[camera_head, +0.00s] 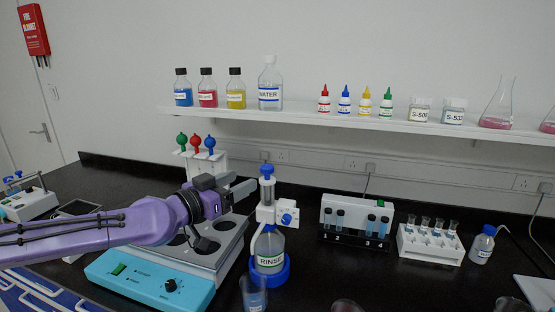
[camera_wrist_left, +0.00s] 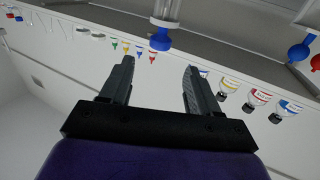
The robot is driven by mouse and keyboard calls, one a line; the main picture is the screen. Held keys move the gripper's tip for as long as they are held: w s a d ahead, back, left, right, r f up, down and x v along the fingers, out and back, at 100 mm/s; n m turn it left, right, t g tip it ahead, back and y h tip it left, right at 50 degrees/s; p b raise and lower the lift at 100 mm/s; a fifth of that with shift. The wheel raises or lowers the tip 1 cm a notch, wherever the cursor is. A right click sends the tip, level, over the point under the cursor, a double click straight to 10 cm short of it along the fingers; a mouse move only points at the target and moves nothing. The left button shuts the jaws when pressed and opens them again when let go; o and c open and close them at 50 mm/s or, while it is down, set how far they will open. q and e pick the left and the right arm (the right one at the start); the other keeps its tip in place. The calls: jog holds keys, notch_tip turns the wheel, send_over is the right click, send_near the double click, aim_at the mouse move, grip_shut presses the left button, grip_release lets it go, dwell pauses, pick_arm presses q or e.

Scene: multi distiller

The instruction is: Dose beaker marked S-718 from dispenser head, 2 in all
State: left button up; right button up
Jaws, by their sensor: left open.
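The dispenser is a bottle labelled RINSE (camera_head: 270,250) in a blue base, with a clear cylinder and blue knob (camera_head: 267,170) on top. A white part with a blue valve sits at its neck. My left gripper (camera_head: 236,186) is open and empty, just left of the dispenser's upper part. In the left wrist view the scene is upside down; the blue knob (camera_wrist_left: 160,38) shows beyond the open fingers (camera_wrist_left: 158,72), apart from them. A clear beaker (camera_head: 253,293) stands in front of the dispenser, cut off by the lower edge. I cannot read S-718 on anything.
A turquoise heater block (camera_head: 130,278) with round wells lies under my left arm. A rack with coloured knobs (camera_head: 202,146) stands behind. Vial racks (camera_head: 430,243) are to the right. A shelf (camera_head: 310,116) holds bottles and labelled jars. More glass rims show at the front edge.

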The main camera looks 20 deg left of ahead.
aim_at(266, 166)
pick_arm(q)
jog(key=b+x, duration=0.2)
jog(key=b, duration=0.1)
jog(key=b+x, duration=0.3)
jog(key=b, duration=0.1)
jog(key=shift+f, duration=0.25)
jog(key=x, duration=0.1)
jog(key=p+x, duration=0.1)
jog(key=x, duration=0.1)
jog(key=r+x, duration=0.1)
jog(key=x, duration=0.1)
jog(key=shift+p, duration=0.4)
jog(key=shift+w, duration=0.2)
jog(key=shift+w+d, duration=0.1)
pick_arm(e)
jog(key=f, duration=0.5)
jog(key=shift+w+a, duration=0.15)
jog(key=shift+w, duration=0.2)
pick_arm(q)
jog(key=shift+f, duration=0.1)
